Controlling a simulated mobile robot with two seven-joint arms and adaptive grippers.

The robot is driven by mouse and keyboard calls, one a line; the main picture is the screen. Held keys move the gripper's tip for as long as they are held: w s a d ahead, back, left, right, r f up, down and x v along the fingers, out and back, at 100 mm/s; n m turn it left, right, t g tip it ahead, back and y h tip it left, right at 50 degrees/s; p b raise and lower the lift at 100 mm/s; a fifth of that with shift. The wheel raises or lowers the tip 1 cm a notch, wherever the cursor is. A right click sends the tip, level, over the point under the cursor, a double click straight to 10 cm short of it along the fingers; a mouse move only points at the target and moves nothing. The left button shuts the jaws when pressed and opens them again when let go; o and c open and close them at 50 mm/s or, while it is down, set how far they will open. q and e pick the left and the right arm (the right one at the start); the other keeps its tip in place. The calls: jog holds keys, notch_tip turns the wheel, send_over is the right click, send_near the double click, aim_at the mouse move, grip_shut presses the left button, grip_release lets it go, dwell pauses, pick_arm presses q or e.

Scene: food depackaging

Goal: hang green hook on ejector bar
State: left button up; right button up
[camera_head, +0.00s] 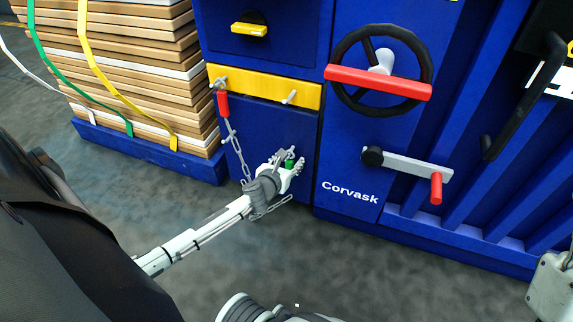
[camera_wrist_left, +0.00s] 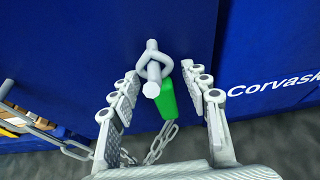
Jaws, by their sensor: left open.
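The green hook (camera_wrist_left: 168,100) shows in the left wrist view between my left gripper's fingers. Its grey ring (camera_wrist_left: 168,66) appears to be around a short grey peg (camera_wrist_left: 152,88) that sticks out from the blue panel. Its green body hangs beside the peg, with a chain (camera_wrist_left: 160,145) below. My left gripper (camera_wrist_left: 161,92) is open, one finger on each side of the hook and apart from it. In the head view, my left gripper (camera_head: 291,164) partly hides the green hook (camera_head: 289,163) low on the blue panel. I cannot tell which part is the ejector bar.
A red hook (camera_head: 223,104) hangs at the left peg of the yellow bar (camera_head: 260,86); the bar's right peg (camera_head: 290,97) is bare. A handwheel (camera_head: 425,55) and a red-handled crank (camera_head: 410,165) are to the right. Strapped boards (camera_head: 130,60) stand left. The floor in front is clear.

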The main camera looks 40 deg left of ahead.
pick_arm(q)
grip_shut()
dwell(0.3)
jog(key=shift+r, duration=0.1)
jog(key=shift+r+p, duration=0.15)
jog(key=shift+p, duration=0.2)
jog(key=shift+s, duration=0.1)
jog(key=shift+s+d, duration=0.3)
jog(key=shift+s, duration=0.65)
